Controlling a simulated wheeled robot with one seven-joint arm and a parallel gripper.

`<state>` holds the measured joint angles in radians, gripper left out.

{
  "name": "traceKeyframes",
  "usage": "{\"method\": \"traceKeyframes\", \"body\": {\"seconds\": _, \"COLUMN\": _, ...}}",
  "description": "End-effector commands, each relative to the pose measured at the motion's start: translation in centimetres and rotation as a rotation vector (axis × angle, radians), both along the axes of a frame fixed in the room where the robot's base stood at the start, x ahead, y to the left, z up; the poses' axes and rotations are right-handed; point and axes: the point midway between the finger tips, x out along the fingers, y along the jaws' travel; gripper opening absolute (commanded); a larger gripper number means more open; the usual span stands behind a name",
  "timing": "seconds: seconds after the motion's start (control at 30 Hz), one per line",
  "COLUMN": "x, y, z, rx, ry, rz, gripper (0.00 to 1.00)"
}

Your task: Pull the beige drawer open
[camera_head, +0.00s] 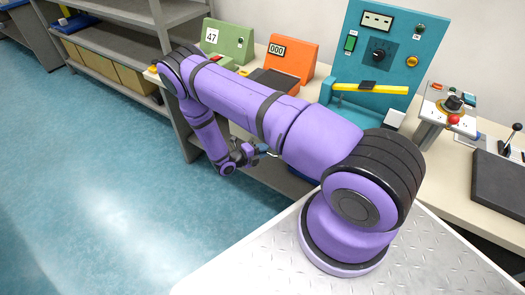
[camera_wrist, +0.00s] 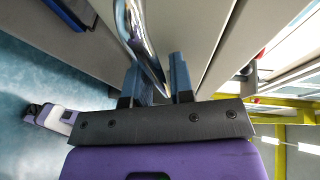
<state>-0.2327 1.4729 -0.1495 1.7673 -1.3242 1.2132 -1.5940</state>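A shiny curved metal handle (camera_wrist: 138,38) stands out from a pale beige-grey front panel (camera_wrist: 191,22) in the wrist view; I take this panel for the beige drawer. My gripper (camera_wrist: 157,75) has its two blue fingers apart, one on each side of the lower part of the handle. The bar passes between the fingers, and I see some room beside it; contact is not clear. In the head view my gripper (camera_head: 264,150) is low at the front of the workbench, left of the middle, and my purple arm hides the drawer and handle there.
A workbench (camera_head: 462,185) carries a green box (camera_head: 229,40), an orange box (camera_head: 290,55) and a teal panel (camera_head: 385,50) with a yellow bar. A joystick box (camera_head: 448,103) stands at the right. Grey shelves (camera_head: 110,42) stand at the back left. The blue floor (camera_head: 95,190) is clear.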

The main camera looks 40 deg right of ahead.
Motion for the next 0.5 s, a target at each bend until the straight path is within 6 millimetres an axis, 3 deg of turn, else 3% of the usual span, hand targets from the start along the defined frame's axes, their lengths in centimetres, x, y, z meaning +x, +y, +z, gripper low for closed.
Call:
{"method": "traceKeyframes", "body": {"seconds": 0.13, "x": 0.00, "y": 0.01, "z": 0.00, "rx": 0.000, "ry": 0.000, "rz": 0.000, "gripper": 0.22}}
{"method": "traceKeyframes", "body": {"seconds": 0.23, "x": 0.00, "y": 0.02, "z": 0.00, "rx": 0.000, "ry": 0.000, "rz": 0.000, "gripper": 0.00}}
{"method": "traceKeyframes", "body": {"seconds": 0.5, "x": -0.05, "y": 0.21, "z": 0.00, "rx": 0.001, "ry": 0.000, "rz": 0.000, "gripper": 0.00}}
